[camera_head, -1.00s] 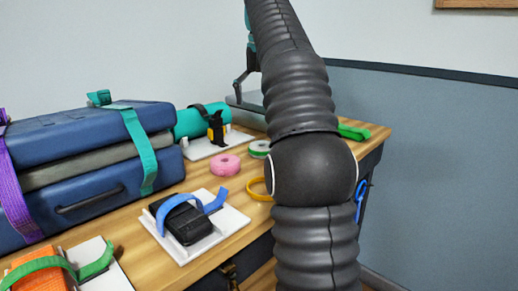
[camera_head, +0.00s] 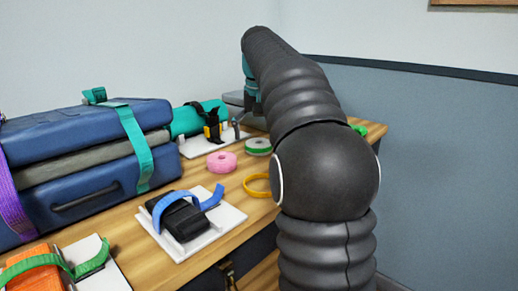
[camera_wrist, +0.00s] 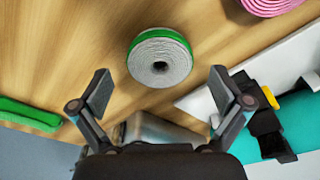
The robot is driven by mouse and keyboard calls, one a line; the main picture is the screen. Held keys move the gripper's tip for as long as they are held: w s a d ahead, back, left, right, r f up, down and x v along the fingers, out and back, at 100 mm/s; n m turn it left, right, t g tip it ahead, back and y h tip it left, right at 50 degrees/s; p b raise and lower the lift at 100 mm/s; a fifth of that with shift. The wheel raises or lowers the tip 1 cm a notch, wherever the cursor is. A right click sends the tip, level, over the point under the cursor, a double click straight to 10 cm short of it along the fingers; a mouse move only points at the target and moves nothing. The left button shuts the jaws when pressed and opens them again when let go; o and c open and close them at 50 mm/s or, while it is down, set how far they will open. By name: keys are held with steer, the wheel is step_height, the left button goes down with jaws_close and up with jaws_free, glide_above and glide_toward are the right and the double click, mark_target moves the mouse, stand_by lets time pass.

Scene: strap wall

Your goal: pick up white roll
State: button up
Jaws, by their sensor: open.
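The white roll (camera_wrist: 160,58) has a green band around its edge and a dark hole in its middle. It lies on the wooden table, and in the head view the white roll (camera_head: 258,146) is beside the pink roll, left of my arm. In the wrist view my gripper (camera_wrist: 160,82) is open, with its fingers spread to either side below the roll and nothing between the tips. The gap to the roll is hard to judge.
A pink roll (camera_head: 221,161) and a yellow ring (camera_head: 257,185) lie close by. A white board (camera_wrist: 205,95) with a black and yellow buckle strap and a teal roll (camera_head: 200,118) are near. A green strap (camera_wrist: 30,115) lies at the table's edge. Blue cases (camera_head: 70,187) fill the left.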

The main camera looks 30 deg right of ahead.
step_height(320, 180, down, 2)
steer(key=shift+w, duration=0.15)
steer(key=c, duration=0.6)
steer(key=shift+r, duration=0.1)
steer(key=shift+r, duration=0.4)
step_height(320, 180, up, 3)
steer(key=shift+d+r+p, duration=0.1)
steer(key=shift+r+p, duration=0.1)
steer(key=shift+p, duration=0.2)
steer(key=s+d+r, duration=0.1)
steer(key=d+r, duration=0.1)
steer(key=d, duration=0.1)
steer(key=s+d+r, duration=0.1)
steer(key=d+r, duration=0.1)
steer(key=d, duration=0.2)
steer(key=s+d+r, duration=0.1)
steer(key=d+r, duration=0.1)
steer(key=d, duration=0.2)
steer(key=shift+s+r, duration=0.25)
steer(key=shift+r, duration=0.1)
